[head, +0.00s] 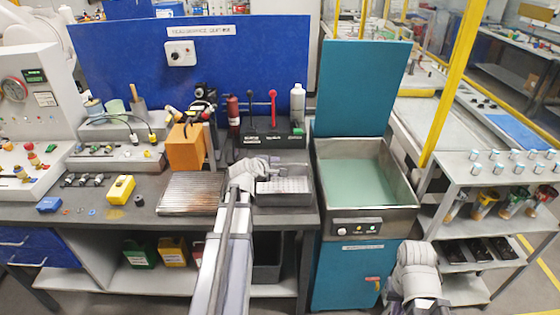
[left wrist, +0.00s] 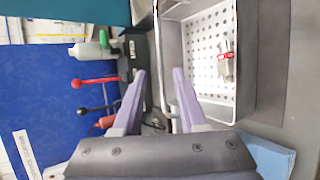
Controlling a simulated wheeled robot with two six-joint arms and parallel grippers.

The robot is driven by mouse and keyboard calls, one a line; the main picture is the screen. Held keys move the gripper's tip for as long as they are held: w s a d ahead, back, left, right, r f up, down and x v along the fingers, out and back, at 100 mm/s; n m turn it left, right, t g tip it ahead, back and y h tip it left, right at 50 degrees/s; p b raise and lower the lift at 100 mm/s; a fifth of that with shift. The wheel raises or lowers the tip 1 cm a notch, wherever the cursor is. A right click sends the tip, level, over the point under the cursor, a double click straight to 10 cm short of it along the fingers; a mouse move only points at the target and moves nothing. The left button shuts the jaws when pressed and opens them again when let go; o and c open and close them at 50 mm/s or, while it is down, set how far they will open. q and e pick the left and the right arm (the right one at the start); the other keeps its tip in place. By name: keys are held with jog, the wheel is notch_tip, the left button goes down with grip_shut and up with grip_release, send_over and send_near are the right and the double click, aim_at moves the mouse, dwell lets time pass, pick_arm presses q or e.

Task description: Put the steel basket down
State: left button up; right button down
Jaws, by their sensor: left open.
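The steel basket (left wrist: 206,42) is a light, perforated tray with a wire handle (left wrist: 159,95). In the head view, the basket (head: 284,185) rests on the bench top, just right of my left gripper (head: 262,168). In the left wrist view, my left gripper (left wrist: 159,73) is open, its two purple fingers apart with the handle's bar between them. I cannot tell whether a finger touches the bar. A small red and grey part (left wrist: 226,62) lies in the basket. My right gripper (head: 415,275) is low at the right, its fingers not discernible.
A ribbed metal plate (head: 190,193) lies left of the basket, with an orange block (head: 186,147) behind. A teal washer (head: 362,185) with an open lid stands to the right. A red bottle and red-knobbed lever (head: 272,105) stand behind the basket. A shelf cart (head: 490,168) is far right.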

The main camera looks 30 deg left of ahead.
pick_arm(q)
jog(key=p+v, duration=0.2)
jog(key=v, duration=0.4)
jog(key=shift+s, duration=0.1)
jog(key=s+d+f+m+g+h, duration=0.15)
jog(key=d+m, duration=0.25)
jog(key=d, duration=0.4)
jog(key=s+d+f+m+g+h, duration=0.1)
jog(key=d+f+m+g, duration=0.2)
jog(key=d+m, duration=0.35)
jog(key=s+d+f+m+g+h, duration=0.1)
jog(key=d+f+m+g, duration=0.15)
jog(key=d, duration=0.75)
jog(key=s+d+f+m+g+y, duration=0.3)
jog(key=s+d+m+g+y, duration=0.1)
jog(key=s+d+m, duration=0.8)
jog(key=shift+s+d+m+g, duration=0.3)
jog(key=shift+s+g, duration=0.3)
jog(key=shift+s, duration=0.7)
jog(key=shift+f, duration=0.15)
